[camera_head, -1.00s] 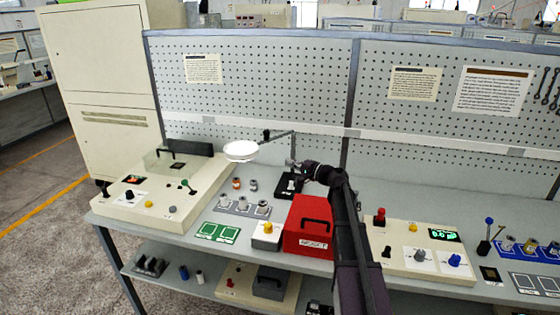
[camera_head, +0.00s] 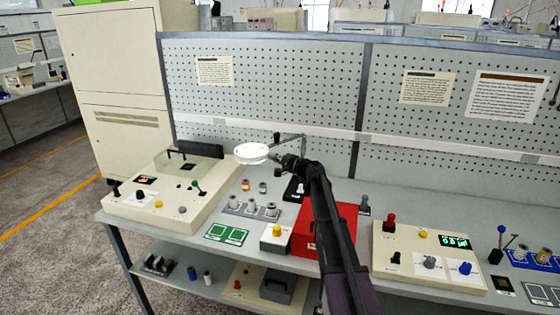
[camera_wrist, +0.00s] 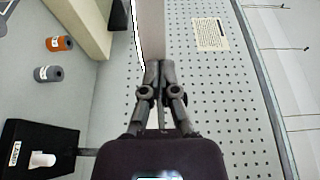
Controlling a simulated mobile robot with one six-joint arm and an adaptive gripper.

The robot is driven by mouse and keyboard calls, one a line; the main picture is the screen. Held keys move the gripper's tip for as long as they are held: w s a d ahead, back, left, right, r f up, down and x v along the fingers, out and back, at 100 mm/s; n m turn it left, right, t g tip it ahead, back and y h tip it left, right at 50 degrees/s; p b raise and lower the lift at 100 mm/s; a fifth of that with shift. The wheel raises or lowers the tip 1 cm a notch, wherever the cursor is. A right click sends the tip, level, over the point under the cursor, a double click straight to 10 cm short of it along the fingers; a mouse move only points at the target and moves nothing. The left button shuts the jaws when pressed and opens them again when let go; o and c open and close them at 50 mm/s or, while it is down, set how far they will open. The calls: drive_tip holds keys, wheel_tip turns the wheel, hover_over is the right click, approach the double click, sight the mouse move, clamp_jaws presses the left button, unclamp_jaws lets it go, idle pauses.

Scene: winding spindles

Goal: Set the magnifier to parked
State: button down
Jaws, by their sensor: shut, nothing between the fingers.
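The magnifier (camera_head: 251,153) is a round white head on a thin jointed arm, raised above the bench in the head view. Its arm runs right to a post, and a black base (camera_head: 291,189) shows below, partly hidden by my arm. My gripper (camera_head: 280,158) is just right of the magnifier head, near its arm; I cannot tell whether they touch. In the wrist view my gripper's fingers (camera_wrist: 153,68) are together with nothing between them. A pale band runs beyond the fingertips; I cannot tell what it is. A labelled black base (camera_wrist: 35,150) with a white knob also shows there.
A red box (camera_head: 342,214) stands under my arm. A beige console (camera_head: 150,212) is at left and another (camera_head: 405,268) at right. Several spindles stand in a grey rack (camera_head: 250,212). An orange spool (camera_head: 245,184) is behind it. A pegboard (camera_head: 270,80) closes off the back.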

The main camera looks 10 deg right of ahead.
drive_tip(key=shift+w+a, duration=0.3)
drive_tip(key=shift+w, duration=0.05)
drive_tip(key=shift+w+d, duration=0.15)
idle(0.3)
